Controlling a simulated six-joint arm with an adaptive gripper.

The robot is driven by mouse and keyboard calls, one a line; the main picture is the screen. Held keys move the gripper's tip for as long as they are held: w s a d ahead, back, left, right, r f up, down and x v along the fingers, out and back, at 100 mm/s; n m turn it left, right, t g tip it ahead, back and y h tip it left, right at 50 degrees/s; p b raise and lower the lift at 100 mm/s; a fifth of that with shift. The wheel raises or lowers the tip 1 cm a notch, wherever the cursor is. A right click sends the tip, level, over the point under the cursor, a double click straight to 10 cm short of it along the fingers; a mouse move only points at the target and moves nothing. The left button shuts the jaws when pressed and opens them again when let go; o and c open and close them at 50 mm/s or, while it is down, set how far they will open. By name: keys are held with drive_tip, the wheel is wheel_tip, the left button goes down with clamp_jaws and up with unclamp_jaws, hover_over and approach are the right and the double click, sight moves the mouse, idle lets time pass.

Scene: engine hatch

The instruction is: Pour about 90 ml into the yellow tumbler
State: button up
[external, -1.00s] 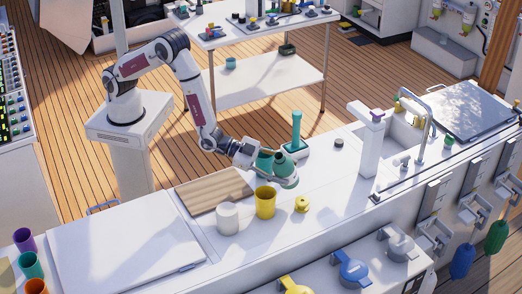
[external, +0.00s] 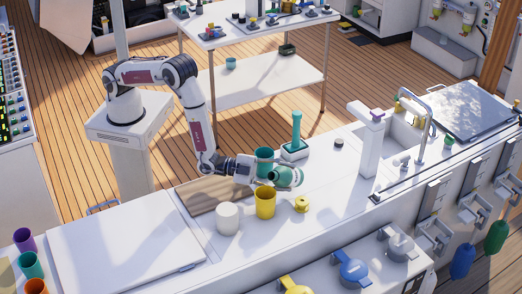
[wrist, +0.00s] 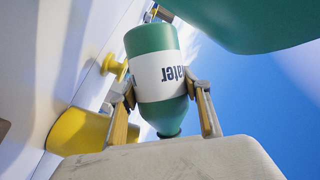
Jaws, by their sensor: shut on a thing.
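My gripper (wrist: 163,88) is shut on a green water bottle (wrist: 152,40) with a white label, one finger on each side of it. In the external view the bottle (external: 288,177) is tipped to about level, slightly above and right of the yellow tumbler (external: 265,203). In the wrist view the bottle's narrow neck points down the picture, and the tumbler (wrist: 78,132) shows at the lower left, partly hidden by my gripper. The tumbler stands upright on the white counter. No stream of liquid is visible, and the level inside the tumbler cannot be told.
A teal cup (external: 264,157) is close behind the bottle. A white cup (external: 228,218) stands left of the tumbler and a yellow knobbed piece (external: 302,205) right of it. A wooden board (external: 214,194) lies behind. A teal-handled item (external: 296,135) stands farther back.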

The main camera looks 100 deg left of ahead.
drive_tip(key=shift+m+t, duration=0.4)
drive_tip(key=shift+m, duration=0.4)
drive_tip(key=r, duration=0.5)
drive_tip(key=shift+w+a+r, duration=0.15)
drive_tip(key=shift+a+r, duration=0.15)
drive_tip(key=shift+r, duration=0.05)
drive_tip(key=shift+a+f+m, duration=0.1)
drive_tip(key=shift+f+m, duration=0.2)
drive_tip(key=shift+m, duration=0.3)
drive_tip(key=shift+d+m+t, duration=0.3)
drive_tip(key=shift+m+t, duration=0.3)
drive_tip(key=shift+m, duration=0.1)
drive_tip(key=shift+d+m, duration=0.15)
drive_tip(key=shift+m, duration=0.15)
drive_tip(key=shift+a+m+t+h, duration=0.2)
drive_tip(key=shift+m+t+h, duration=0.2)
drive_tip(key=shift+m, duration=0.3)
drive_tip(key=shift+a, duration=0.5)
drive_tip(key=shift+f+m+h, duration=0.1)
drive_tip(key=shift+m+h, duration=0.2)
drive_tip(key=shift+m, duration=0.3)
